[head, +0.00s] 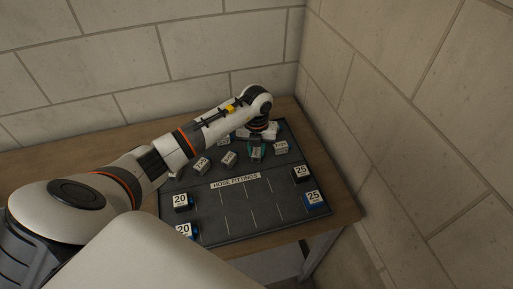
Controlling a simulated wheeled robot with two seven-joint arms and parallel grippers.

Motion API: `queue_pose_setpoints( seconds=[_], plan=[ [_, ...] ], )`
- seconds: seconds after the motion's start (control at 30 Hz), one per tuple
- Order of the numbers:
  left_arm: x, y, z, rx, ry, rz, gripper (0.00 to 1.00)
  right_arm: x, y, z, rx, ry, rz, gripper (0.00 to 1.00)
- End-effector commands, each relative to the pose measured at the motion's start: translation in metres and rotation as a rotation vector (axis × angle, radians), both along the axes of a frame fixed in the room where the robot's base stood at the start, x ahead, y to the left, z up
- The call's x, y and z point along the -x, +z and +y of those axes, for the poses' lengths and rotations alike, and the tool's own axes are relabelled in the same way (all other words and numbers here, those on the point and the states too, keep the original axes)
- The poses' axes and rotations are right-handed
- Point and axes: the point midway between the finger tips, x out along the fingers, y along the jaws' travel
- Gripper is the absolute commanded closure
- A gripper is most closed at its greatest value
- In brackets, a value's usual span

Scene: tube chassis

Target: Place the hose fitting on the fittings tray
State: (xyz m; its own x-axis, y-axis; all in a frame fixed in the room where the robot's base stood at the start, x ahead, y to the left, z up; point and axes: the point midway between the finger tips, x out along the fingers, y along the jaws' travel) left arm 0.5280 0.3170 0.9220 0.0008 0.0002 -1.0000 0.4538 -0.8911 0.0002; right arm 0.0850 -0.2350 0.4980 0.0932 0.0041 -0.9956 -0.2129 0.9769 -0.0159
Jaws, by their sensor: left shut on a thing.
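My left arm reaches in from the left, and its gripper (257,143) points down over the far part of the dark fittings tray (238,207). The gripper is shut on a small dark grey fitting with teal at its side (256,153); its fingers and the upper part of the fitting are largely hidden by my wrist. I cannot tell whether the fitting touches the tray. The tray has a white "HOSE FITTINGS" label (235,181) and thin white lines marking out its near part. My right gripper is not in view.
Fittings marked 20 (181,201) stand on the tray's left side, and fittings marked 25 (313,198) on its right. Several loose grey pieces (229,158) lie across its far part. The middle lined area is bare. Block walls close in the wooden table (343,205) behind and at right.

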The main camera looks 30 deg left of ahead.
Motion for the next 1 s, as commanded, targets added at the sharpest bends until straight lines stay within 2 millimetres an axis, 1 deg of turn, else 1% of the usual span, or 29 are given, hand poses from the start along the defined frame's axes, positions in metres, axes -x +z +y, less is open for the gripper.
queue_pose_setpoints(
  seconds=[0.03,0.07,0.1,0.17,0.43,0.53,0.57,0.67,1.0],
  plan=[
    [0.000,-0.003,0.000,0.000,0.001,-0.001,0.97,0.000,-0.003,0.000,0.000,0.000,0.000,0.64],
    [0.000,-0.001,0.000,0.000,0.001,-0.001,0.69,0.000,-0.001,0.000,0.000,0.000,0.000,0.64],
    [0.000,-0.001,0.000,0.000,0.001,0.000,0.62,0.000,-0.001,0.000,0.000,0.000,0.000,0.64],
    [0.000,-0.001,0.000,0.000,0.001,0.000,0.52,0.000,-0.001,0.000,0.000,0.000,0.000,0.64],
    [0.000,-0.001,0.000,0.000,0.000,0.000,0.52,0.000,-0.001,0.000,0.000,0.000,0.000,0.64],
    [0.000,0.005,0.000,0.000,0.000,0.000,0.52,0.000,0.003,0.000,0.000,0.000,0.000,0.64],
    [0.000,0.006,0.000,0.000,0.000,-0.001,0.52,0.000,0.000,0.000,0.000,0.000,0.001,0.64],
    [-0.001,0.020,0.001,-0.002,-0.001,-0.004,0.52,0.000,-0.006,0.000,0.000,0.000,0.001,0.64],
    [-0.001,0.092,0.000,0.000,0.000,-0.005,0.52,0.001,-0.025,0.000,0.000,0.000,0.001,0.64]
  ],
)
